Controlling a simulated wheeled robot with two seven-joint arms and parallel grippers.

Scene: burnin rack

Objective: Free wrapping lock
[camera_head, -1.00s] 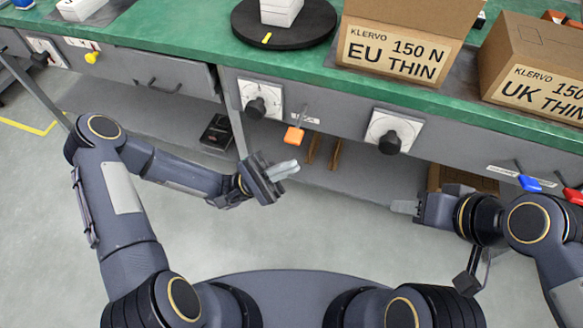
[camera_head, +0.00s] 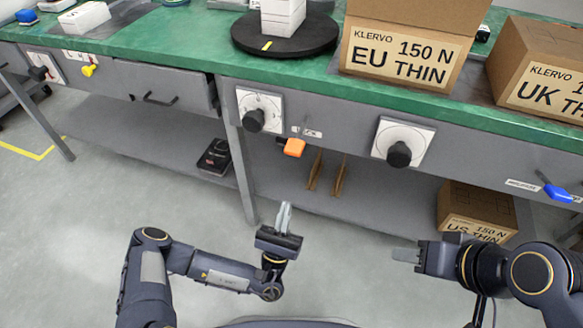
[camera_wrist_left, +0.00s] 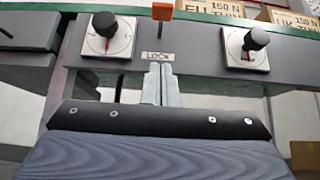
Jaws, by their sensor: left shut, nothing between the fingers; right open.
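An orange-handled lever (camera_head: 293,147) sticks out from the grey front panel under the bench top, between two dials. In the left wrist view the orange handle (camera_wrist_left: 162,11) is at the top edge, above a plate reading LOCK (camera_wrist_left: 158,56). My left gripper (camera_head: 284,217) is shut and empty, below and in front of the lever, apart from it. Its fingertips (camera_wrist_left: 160,72) point up toward the LOCK plate in the wrist view. My right gripper (camera_head: 405,255) is open and empty at the right, below the right dial.
A left dial (camera_head: 254,120) and a right dial (camera_head: 398,153) flank the lever. A blue lever (camera_head: 558,193) is further right, a yellow knob (camera_head: 89,70) far left. Boxes and a black turntable (camera_head: 285,35) stand on the green bench (camera_head: 190,48). The lower shelf (camera_head: 165,137) holds another box.

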